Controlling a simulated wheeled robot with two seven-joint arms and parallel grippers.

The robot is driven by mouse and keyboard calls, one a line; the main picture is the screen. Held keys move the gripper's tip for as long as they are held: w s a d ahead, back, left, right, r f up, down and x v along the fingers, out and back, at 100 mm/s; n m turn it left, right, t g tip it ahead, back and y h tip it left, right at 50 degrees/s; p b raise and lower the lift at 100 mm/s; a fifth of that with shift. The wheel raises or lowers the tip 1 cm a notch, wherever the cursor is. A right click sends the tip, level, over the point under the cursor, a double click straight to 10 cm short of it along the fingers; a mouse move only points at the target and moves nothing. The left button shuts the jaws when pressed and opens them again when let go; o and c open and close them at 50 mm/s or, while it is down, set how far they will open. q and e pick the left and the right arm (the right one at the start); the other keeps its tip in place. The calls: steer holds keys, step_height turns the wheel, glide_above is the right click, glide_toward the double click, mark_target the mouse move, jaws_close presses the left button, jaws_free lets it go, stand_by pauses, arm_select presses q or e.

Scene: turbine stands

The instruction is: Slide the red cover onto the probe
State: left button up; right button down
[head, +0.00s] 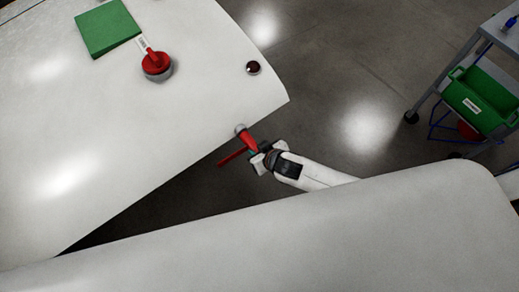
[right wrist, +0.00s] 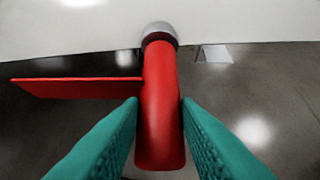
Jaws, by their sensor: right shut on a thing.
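The red cover (head: 249,144) is a tube with a flat red tag (head: 231,158) sticking out to its left. My right gripper (head: 259,150) is shut on the cover near the edge of the upper white panel. In the right wrist view the cover (right wrist: 161,85) lies between the teal finger pads (right wrist: 160,108), its far end against a grey rounded piece (right wrist: 160,31), apparently the probe or its mount. That grey piece also shows in the head view (head: 241,129). How far the cover sits over the probe cannot be told. My left gripper is out of view.
The upper white panel (head: 190,110) carries a green block (head: 106,27), a red-topped round piece (head: 156,64) and a small dark red dome (head: 253,67). Another white surface (head: 300,235) lies in front. A cart with a green bin (head: 481,98) stands right on open floor.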

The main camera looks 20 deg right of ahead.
steer(key=shift+w+r, duration=0.25)
steer(key=shift+w, duration=0.05)
steer(key=c, duration=1.3)
jaws_free()
steer(key=shift+a, duration=0.1)
steer(key=shift+o, duration=1.4)
steer(key=shift+w+f, duration=0.1)
steer(key=shift+w, duration=0.05)
steer(key=shift+f, duration=0.1)
steer(key=shift+a, duration=0.1)
steer(key=shift+o, duration=0.9)
